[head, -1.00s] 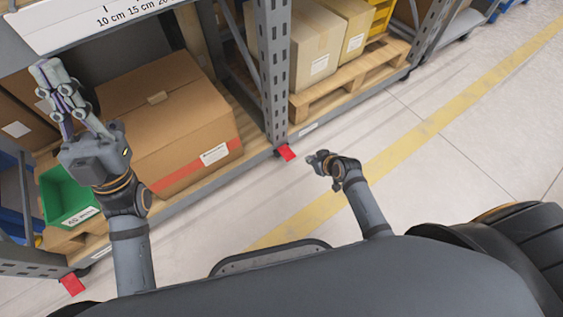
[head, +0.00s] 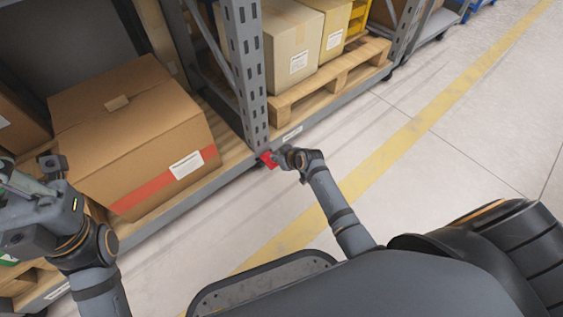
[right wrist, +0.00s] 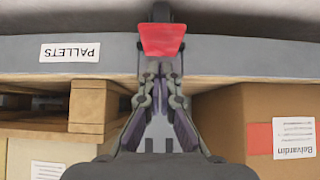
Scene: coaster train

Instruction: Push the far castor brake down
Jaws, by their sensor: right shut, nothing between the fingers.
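The far castor brake is a red pedal (head: 268,160) low at the foot of the rack's middle upright. It also shows in the right wrist view as a red plate (right wrist: 162,39) in front of the rack's grey bottom beam. My right gripper (head: 281,155) is shut and empty, close beside the pedal on its aisle side. In the right wrist view its fingertips (right wrist: 160,70) lie just below the red plate in the picture. I cannot tell whether they touch it. My left gripper (head: 28,180) is at the left edge, partly cut off; its finger opening is unclear.
A large cardboard box (head: 135,140) stands on the near rack bay. Boxes on a wooden pallet (head: 330,75) fill the far bay. The upright (head: 245,70) rises beside the pedal. The aisle floor with its yellow line (head: 400,145) is clear.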

